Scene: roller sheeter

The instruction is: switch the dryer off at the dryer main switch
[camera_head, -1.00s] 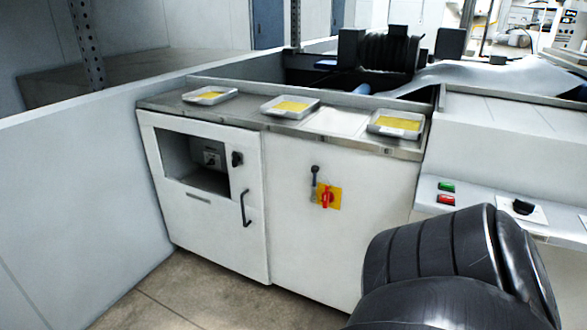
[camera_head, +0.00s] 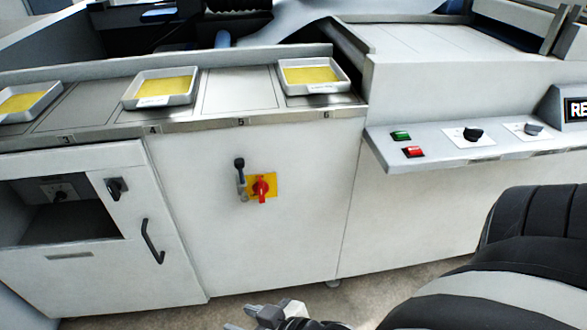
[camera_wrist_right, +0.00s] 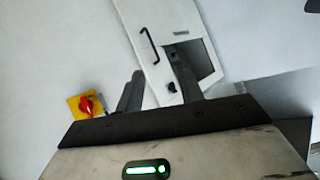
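A red rotary switch (camera_head: 261,189) on a yellow plate is on the white cabinet front, its handle roughly vertical. It also shows in the right wrist view (camera_wrist_right: 87,106), at the left. No label names it as the dryer main switch. A black-knobbed lever (camera_head: 239,164) is just left of it. My right gripper (camera_wrist_right: 158,85) is open and empty in its wrist view, its fingers toward the cabinet door and apart from the switch. Metal gripper parts, likely my right gripper's, show low in the head view, below the switch. My left gripper is not in view.
Left of the switch is a cabinet door with a black handle (camera_head: 152,241), a black rotary knob (camera_head: 117,188) and an open recess. Trays with yellow contents (camera_head: 160,87) stand on the counter. Right are a green button (camera_head: 400,135), a red button (camera_head: 413,152) and black knobs.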

